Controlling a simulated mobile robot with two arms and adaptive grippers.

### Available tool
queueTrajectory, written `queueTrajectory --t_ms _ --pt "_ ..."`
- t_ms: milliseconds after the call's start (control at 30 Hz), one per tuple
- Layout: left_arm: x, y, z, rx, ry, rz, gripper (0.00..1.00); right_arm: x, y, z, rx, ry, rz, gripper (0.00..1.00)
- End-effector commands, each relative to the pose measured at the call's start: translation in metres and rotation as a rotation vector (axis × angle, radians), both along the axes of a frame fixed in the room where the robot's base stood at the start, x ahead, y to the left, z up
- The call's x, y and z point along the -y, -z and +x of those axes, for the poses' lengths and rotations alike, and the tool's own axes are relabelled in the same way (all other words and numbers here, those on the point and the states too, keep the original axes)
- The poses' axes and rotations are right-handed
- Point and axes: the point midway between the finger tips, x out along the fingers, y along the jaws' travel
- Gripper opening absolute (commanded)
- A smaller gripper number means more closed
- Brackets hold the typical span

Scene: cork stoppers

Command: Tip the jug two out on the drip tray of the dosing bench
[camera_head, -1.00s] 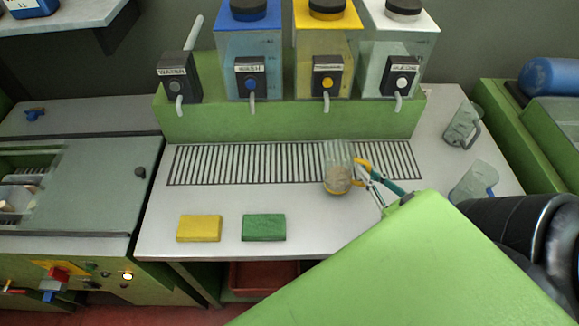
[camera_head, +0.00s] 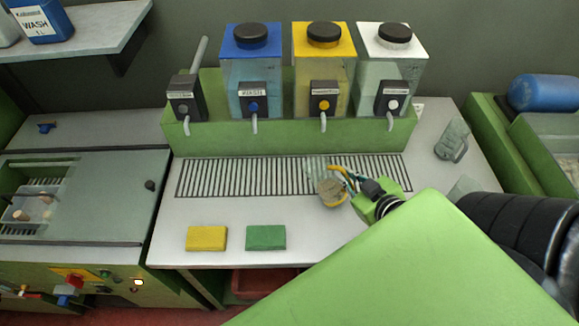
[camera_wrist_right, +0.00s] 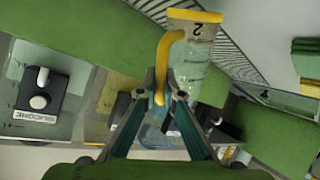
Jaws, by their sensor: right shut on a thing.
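Jug two is a clear jug (camera_head: 318,170) with a yellow handle and yellow base band; its number 2 (camera_wrist_right: 196,28) shows in the right wrist view. My right gripper (camera_head: 346,182) is shut on its yellow handle (camera_wrist_right: 161,62). The jug is held tilted above the slotted drip tray (camera_head: 230,178), near the tray's front edge, with its base towards me and its mouth towards the back. Something brownish shows at its base end. I cannot tell whether liquid is leaving it. My left gripper is not in view.
Blue, yellow and white-lidded tanks with taps (camera_head: 323,104) stand behind the tray. A yellow block (camera_head: 206,238) and a green block (camera_head: 266,237) lie in front. A clear jug (camera_head: 452,140) stands at right; another (camera_head: 464,187) is partly hidden by my arm.

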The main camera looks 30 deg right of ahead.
Motion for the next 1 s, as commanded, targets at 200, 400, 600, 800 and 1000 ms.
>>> queueTrajectory --t_ms 200,400,600,800,1000 --pt "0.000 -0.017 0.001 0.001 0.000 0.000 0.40 -0.006 -0.008 0.012 -0.088 -0.001 -0.052 0.00" --pt "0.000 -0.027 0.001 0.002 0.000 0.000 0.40 -0.010 -0.009 0.019 -0.177 -0.002 -0.101 0.00" --pt "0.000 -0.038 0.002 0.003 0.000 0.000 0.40 -0.013 -0.010 0.024 -0.267 -0.002 -0.148 0.00" --pt "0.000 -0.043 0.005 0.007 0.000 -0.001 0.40 -0.014 -0.009 0.026 -0.315 -0.001 -0.173 0.00" --pt "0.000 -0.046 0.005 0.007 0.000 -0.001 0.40 -0.016 -0.008 0.030 -0.359 -0.001 -0.197 0.00"
